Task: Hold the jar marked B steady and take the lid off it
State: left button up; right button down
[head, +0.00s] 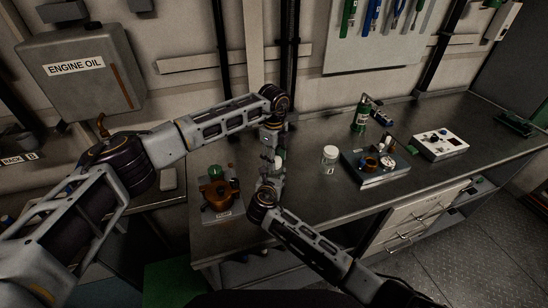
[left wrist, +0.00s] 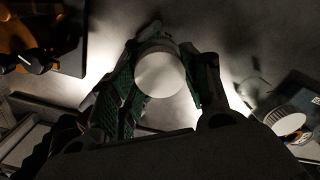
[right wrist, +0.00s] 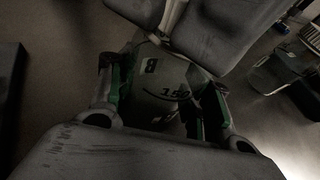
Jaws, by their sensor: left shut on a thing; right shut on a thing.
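The jar marked B (right wrist: 165,85) is a pale jar with a black B mark and dark print. In the right wrist view it sits between the green-padded fingers of my right gripper (right wrist: 160,100), which is shut on its body. Its white round lid (left wrist: 160,72) shows from above in the left wrist view, with the fingers of my left gripper (left wrist: 162,80) shut around it. In the head view both grippers meet over the left part of the bench and largely hide the jar. I cannot tell whether the lid is still seated on the jar.
A second white-lidded jar (head: 329,158) stands to the right on the bench (head: 300,205). Beyond it are a tray with small parts (head: 376,178), a green bottle (head: 361,116) and a white control box (head: 440,145). An orange-brown device (head: 217,196) stands close on the left.

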pick_arm(q)
jog(key=shift+n, duration=0.9)
pick_arm(e)
jog(key=shift+f, duration=0.1)
pick_arm(q)
jog(key=shift+r, duration=1.25)
dwell(0.3)
jog(key=shift+r, duration=1.85)
pick_arm(e)
jog(key=c, duration=0.6)
grip_release()
jog(key=shift+o, duration=0.2)
jog(key=shift+s, duration=0.1)
